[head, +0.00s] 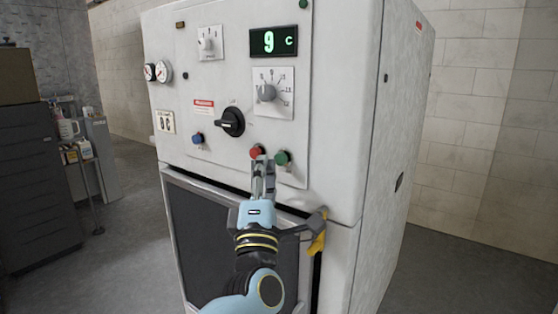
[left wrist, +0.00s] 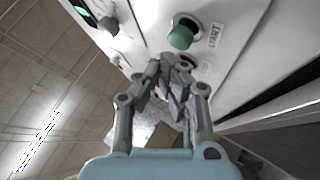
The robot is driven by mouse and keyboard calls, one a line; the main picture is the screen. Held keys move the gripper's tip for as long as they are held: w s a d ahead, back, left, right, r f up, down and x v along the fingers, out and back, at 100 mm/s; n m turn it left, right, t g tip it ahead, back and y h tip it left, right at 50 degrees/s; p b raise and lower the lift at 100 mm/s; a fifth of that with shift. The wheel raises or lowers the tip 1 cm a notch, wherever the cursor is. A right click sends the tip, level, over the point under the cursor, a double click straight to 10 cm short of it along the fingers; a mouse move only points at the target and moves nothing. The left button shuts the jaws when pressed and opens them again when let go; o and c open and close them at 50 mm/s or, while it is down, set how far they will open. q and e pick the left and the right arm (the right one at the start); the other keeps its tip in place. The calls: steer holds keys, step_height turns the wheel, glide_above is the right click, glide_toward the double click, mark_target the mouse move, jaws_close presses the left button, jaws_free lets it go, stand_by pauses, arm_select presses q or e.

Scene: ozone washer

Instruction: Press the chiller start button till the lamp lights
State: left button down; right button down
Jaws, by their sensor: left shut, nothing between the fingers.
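The green start button (head: 282,158) is on the white chiller's front panel (head: 225,75), right of a red button (head: 256,151). In the left wrist view the green button (left wrist: 180,37), beside a START label (left wrist: 214,36), stands just beyond my fingertips. My left gripper (head: 263,161) is shut and empty, with its tips in front of the panel close below the two buttons. It also shows in the left wrist view (left wrist: 170,72). Contact with the green button cannot be made out. A small dark green round lamp (head: 303,4) at the top edge looks unlit. My right gripper is not in view.
The panel also has a display reading 9 C (head: 273,41), a grey dial (head: 267,92), a black rotary switch (head: 231,122) and a blue button (head: 197,138). A grey piece with a yellow tag (head: 317,243) is right of my wrist. Dark drawers (head: 35,185) stand left.

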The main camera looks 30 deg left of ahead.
arm_select(q)
steer(key=shift+w, duration=0.15)
stand_by(0.3)
steer(key=shift+w, duration=0.3)
steer(key=shift+w+b, duration=0.35)
steer(key=shift+w, duration=0.05)
stand_by(0.6)
steer(key=shift+s, duration=0.85)
steer(key=shift+p, duration=0.3)
steer(key=s+p, duration=0.1)
steer(key=s, duration=0.4)
steer(key=shift+a, duration=0.2)
stand_by(0.5)
